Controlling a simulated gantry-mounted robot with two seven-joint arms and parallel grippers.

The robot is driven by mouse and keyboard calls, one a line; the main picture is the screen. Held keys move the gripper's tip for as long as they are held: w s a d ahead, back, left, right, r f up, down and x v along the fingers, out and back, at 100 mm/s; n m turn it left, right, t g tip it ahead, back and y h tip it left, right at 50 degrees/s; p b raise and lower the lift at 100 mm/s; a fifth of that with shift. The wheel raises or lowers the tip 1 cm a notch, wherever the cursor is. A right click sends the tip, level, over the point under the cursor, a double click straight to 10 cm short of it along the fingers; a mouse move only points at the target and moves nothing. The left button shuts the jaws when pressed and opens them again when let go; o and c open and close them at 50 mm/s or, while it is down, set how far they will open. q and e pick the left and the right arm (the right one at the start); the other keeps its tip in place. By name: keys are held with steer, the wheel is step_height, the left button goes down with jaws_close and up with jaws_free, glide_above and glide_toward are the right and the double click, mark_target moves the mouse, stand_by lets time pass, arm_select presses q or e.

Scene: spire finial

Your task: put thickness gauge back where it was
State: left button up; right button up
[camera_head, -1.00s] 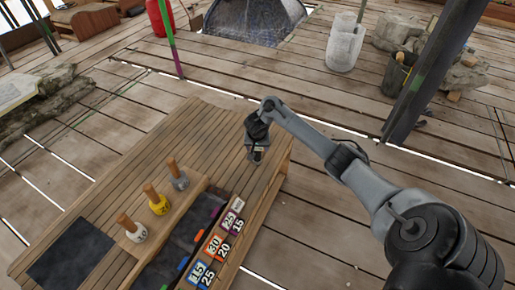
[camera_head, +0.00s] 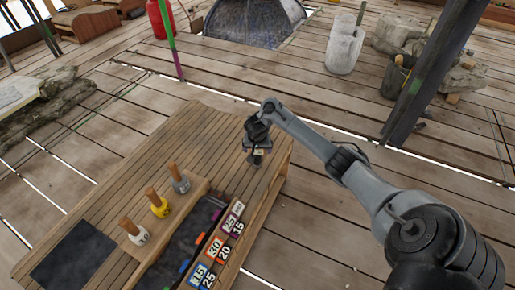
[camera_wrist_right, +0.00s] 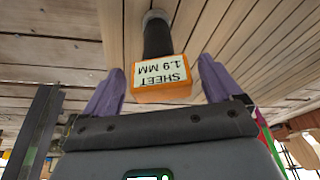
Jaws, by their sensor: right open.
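My right gripper (camera_head: 257,149) is over the far right end of the wooden table. In the right wrist view, its two purple fingers (camera_wrist_right: 158,88) stand apart, open. Between them is an orange block (camera_wrist_right: 162,93) with a white label reading "SHEET 1.9 MM"; a black cylinder (camera_wrist_right: 157,38) with a grey end extends from it. This looks like the thickness gauge. A gap shows between it and each finger. In the head view a small part of it (camera_head: 257,160) shows below the gripper, apparently standing on the table. My left gripper is not in view.
Three wooden-handled tools, grey (camera_head: 180,184), yellow (camera_head: 159,208) and white (camera_head: 138,236), stand on a wooden strip. Right of them is a dark tray (camera_head: 190,240) beside several numbered cards (camera_head: 215,247). A dark mat (camera_head: 73,255) lies at front left. The table's far left is clear.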

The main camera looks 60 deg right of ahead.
steer(key=p+v, duration=1)
steer(key=s+a+f+n+t, duration=0.1)
steer(key=s+a+f+n, duration=0.15)
steer(key=a, duration=0.55)
steer(key=s+a+f+n+t+y, duration=0.15)
steer(key=a+n, duration=0.25)
steer(key=a, duration=0.4)
steer(key=s+a+f+n, duration=0.2)
steer(key=a+n, duration=0.2)
steer(key=a, duration=0.4)
steer(key=s+a+r+n+y, duration=0.1)
steer(key=s+a+r+n, duration=0.1)
steer(key=s+a+r, duration=0.2)
steer(key=s+a+r+n+y, duration=0.1)
steer(key=s+a+r, duration=0.4)
steer(key=s, duration=0.6)
steer(key=shift+a+n+g, duration=0.35)
steer(key=shift+a+n, duration=0.05)
steer(key=shift+n, duration=0.15)
